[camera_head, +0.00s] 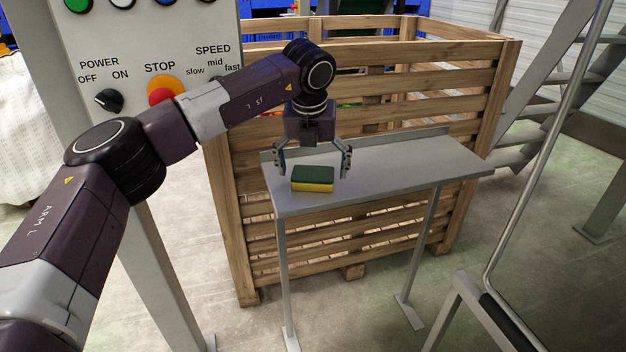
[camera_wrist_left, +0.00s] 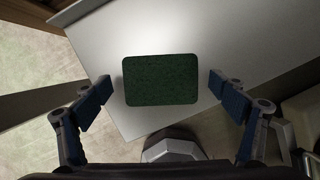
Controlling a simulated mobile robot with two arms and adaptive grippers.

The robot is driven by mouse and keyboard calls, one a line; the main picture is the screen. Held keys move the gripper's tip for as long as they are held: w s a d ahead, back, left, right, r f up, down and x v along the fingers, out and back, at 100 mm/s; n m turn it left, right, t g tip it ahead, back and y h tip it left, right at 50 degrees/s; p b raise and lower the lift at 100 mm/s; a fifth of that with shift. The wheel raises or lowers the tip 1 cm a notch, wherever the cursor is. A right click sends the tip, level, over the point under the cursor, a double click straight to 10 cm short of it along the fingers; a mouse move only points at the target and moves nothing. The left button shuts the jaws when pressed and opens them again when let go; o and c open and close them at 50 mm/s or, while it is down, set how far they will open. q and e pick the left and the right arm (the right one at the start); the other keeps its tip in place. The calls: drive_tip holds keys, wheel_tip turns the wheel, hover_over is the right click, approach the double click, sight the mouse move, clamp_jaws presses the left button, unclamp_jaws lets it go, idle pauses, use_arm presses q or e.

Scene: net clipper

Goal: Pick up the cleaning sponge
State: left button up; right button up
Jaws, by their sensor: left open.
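The cleaning sponge (camera_head: 312,180) is yellow with a dark green top. It lies flat near the left end of a narrow grey metal table (camera_head: 400,172). In the left wrist view the green face of the sponge (camera_wrist_left: 161,80) is seen from above, between the two fingers and a little ahead of them. My left gripper (camera_head: 313,168) points down over the sponge with its fingers spread on either side. It is open and empty, and a gap shows between each finger and the sponge in the left wrist view (camera_wrist_left: 165,100). My right gripper is not in view.
A wooden slatted crate (camera_head: 480,95) stands right behind the table. A control panel (camera_head: 135,45) with knobs and a stop button is at the upper left. A metal rail (camera_head: 540,170) stands at the right. The table's right part is bare.

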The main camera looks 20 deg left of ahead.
use_arm(q)
drive_tip(key=shift+r, duration=0.1)
drive_tip(key=c, duration=0.9)
drive_tip(key=shift+o, duration=0.2)
